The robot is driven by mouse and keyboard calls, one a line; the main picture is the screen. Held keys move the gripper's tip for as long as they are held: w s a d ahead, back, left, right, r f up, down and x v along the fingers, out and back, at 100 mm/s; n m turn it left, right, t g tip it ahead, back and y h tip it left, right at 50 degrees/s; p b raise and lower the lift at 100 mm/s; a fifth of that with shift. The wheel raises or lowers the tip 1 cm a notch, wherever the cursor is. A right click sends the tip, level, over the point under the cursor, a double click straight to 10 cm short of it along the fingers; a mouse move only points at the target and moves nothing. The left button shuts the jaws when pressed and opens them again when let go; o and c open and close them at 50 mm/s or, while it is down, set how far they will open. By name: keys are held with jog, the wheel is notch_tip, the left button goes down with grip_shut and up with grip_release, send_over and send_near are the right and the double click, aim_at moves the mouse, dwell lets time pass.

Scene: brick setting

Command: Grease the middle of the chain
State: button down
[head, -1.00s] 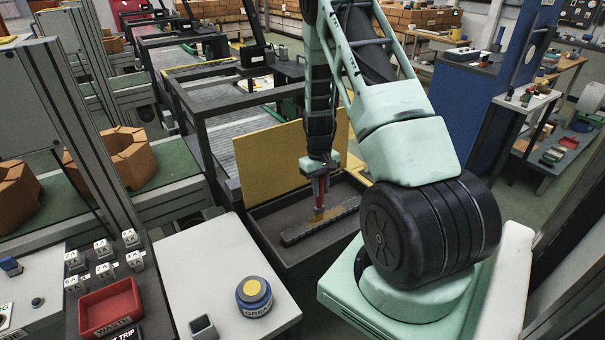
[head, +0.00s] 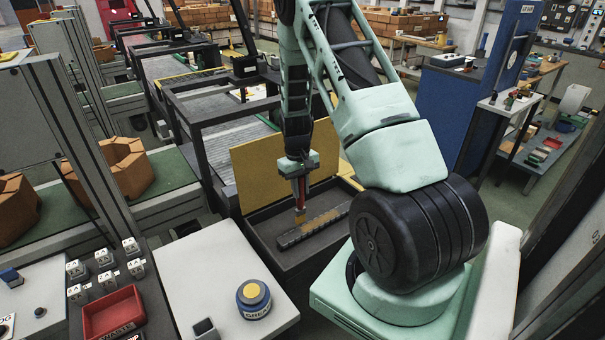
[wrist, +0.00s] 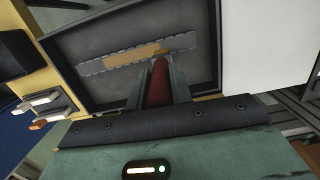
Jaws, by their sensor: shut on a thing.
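The chain (head: 290,237) lies as a grey straight strip in an open dark box (head: 262,240). A yellow-brown streak of grease (head: 323,218) covers its middle part; it also shows in the wrist view (wrist: 145,52). My gripper (head: 300,176) is shut on a red-handled brush (head: 300,190), which points down with a yellowish tip. The tip is at the chain's back edge in the head view, left of the streak's centre; I cannot tell whether it touches. In the wrist view the brush (wrist: 159,85) hides its own tip. The blue grease pot (head: 253,308) stands on a white table.
The box's yellow lid (head: 270,170) stands open behind the chain. The white table (head: 205,268) also holds a small grey square cup (head: 204,330). A red waste tray (head: 113,312) and several labelled blocks are at the left. A blue cabinet (head: 450,110) stands at the back right.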

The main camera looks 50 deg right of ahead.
aim_at(301, 177)
jog(key=shift+r+p, duration=1.05)
jog(key=shift+r, duration=0.85)
